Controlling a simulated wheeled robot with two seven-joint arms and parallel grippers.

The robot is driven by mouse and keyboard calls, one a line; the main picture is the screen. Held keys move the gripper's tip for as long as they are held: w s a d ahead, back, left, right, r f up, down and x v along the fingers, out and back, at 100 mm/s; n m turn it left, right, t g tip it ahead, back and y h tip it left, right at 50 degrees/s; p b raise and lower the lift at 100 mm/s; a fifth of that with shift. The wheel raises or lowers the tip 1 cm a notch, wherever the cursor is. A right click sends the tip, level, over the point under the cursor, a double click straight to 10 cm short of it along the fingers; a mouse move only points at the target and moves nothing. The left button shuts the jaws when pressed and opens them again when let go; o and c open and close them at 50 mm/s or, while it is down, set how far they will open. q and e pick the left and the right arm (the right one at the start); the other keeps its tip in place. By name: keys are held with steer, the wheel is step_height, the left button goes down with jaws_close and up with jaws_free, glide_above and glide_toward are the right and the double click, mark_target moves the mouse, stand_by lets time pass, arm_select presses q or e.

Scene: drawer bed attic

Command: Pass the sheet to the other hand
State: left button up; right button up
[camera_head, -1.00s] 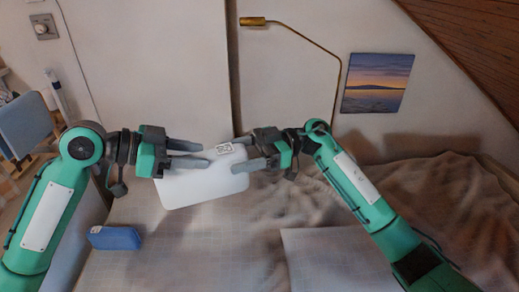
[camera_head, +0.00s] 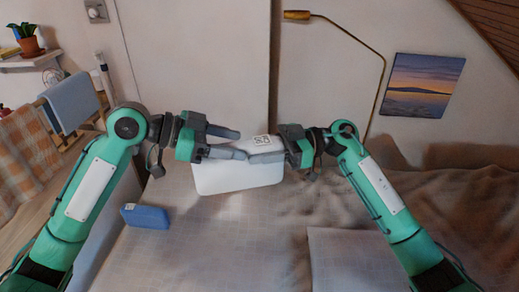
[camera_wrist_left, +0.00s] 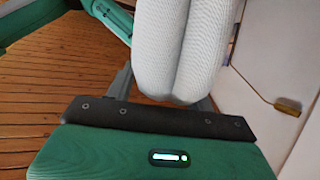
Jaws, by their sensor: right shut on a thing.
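The sheet (camera_head: 238,178) is a folded white bundle with a small printed label on its upper right, held above the bed. My right gripper (camera_head: 266,149) is shut on its upper right part. My left gripper (camera_head: 242,144) is open, its fingers apart and reaching over the sheet's upper left edge, close to the right fingertips. In the left wrist view the sheet (camera_wrist_left: 180,50) shows as two thick rounded white folds between the left fingers. I cannot tell whether the left fingers touch it.
The bed (camera_head: 240,250) lies below, with a rumpled brown cover at right. A blue case (camera_head: 146,216) and a flat pale piece (camera_head: 350,258) lie on it. A brass lamp (camera_head: 350,35) and a picture (camera_head: 422,87) are on the back wall. A rack with cloths (camera_head: 70,103) stands left.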

arm_select(q)
steer(key=shift+o, duration=0.9)
